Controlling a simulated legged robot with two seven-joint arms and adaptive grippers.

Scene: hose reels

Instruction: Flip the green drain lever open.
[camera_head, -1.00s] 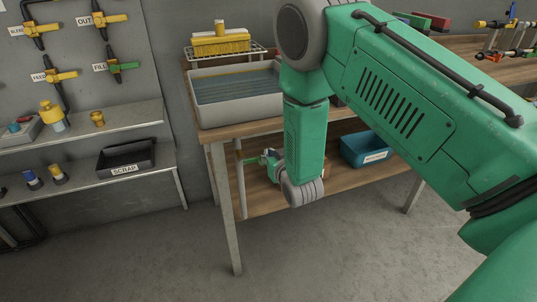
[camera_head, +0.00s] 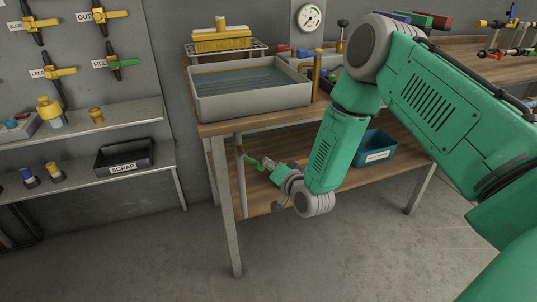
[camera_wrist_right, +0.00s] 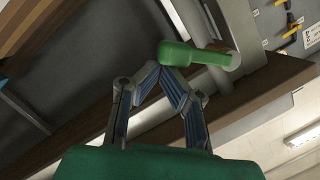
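The green drain lever (camera_head: 254,161) is on the pipe (camera_head: 240,165) below the grey basin, beside the bench's front left leg. In the right wrist view the lever (camera_wrist_right: 190,54) lies crosswise just past my fingertips, its round pivot end at the right. My right gripper (camera_head: 269,165) is at the lever's free end. In the right wrist view the two fingers (camera_wrist_right: 161,70) come together at their tips, right against that end. I cannot tell whether the lever is pinched between them or only touched. My left gripper is not in view.
The grey basin (camera_head: 250,107) with water stands on the wooden bench above. The bench leg (camera_head: 224,205) is close to the left of the lever. A blue bin (camera_head: 374,150) sits on the lower shelf behind my arm. The floor in front is clear.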

